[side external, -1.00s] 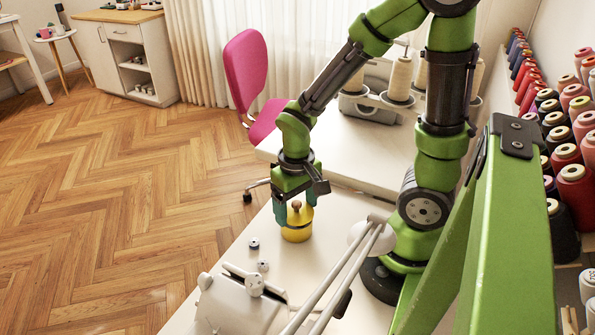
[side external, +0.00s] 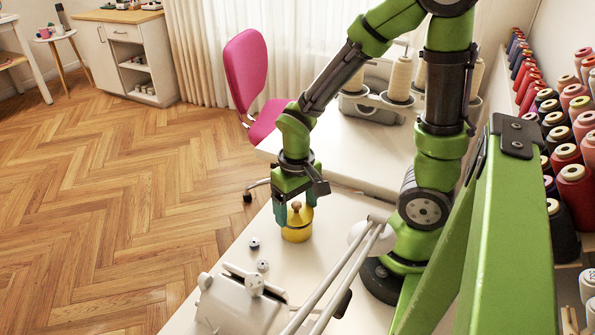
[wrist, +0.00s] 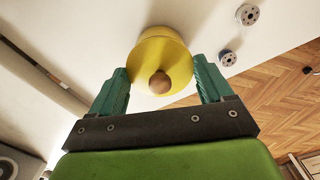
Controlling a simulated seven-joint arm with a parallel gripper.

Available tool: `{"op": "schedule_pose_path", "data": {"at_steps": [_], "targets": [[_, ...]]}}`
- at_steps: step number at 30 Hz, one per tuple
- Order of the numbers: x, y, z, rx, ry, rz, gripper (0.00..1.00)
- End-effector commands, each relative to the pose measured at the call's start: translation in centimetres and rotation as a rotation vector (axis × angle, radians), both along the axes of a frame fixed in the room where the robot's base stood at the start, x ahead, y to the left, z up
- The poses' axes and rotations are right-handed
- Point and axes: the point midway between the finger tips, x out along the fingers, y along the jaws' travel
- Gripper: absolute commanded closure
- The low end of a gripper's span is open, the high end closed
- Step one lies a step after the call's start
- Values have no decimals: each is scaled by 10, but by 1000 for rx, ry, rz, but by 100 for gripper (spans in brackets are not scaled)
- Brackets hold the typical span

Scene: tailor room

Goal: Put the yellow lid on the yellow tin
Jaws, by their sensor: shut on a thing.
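The yellow lid (side external: 301,215), with a round brown knob, is at the top of the yellow tin (side external: 296,235) on the white table. In the wrist view the lid (wrist: 148,58) faces me, and its knob (wrist: 160,83) points toward my gripper. The lid hides most of the tin, and I cannot tell whether it is fully seated or slightly raised. My gripper (side external: 294,213) points down over the tin. Its teal fingers stand on both sides of the lid, shut on it; they also show in the wrist view (wrist: 160,72).
Two small bobbins (side external: 254,243) (side external: 263,265) lie on the white table (side external: 228,262) in front of the tin. A white sewing machine part (side external: 235,305) stands nearer the camera. Thread spools (side external: 572,185) line the right side. Table left of the tin is clear.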

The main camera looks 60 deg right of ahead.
Motion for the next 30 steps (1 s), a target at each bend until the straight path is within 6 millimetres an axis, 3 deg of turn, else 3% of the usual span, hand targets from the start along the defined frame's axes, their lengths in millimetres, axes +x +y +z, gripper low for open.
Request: {"op": "schedule_pose_path", "data": {"at_steps": [25, 26, 28, 30], "targets": [[0, 0, -13, -1, 1, 1, 49], [0, 0, -13, 0, 1, 1, 19], [0, 0, -13, 0, 0, 0, 10], [0, 0, -13, 0, 0, 0, 10]]}}
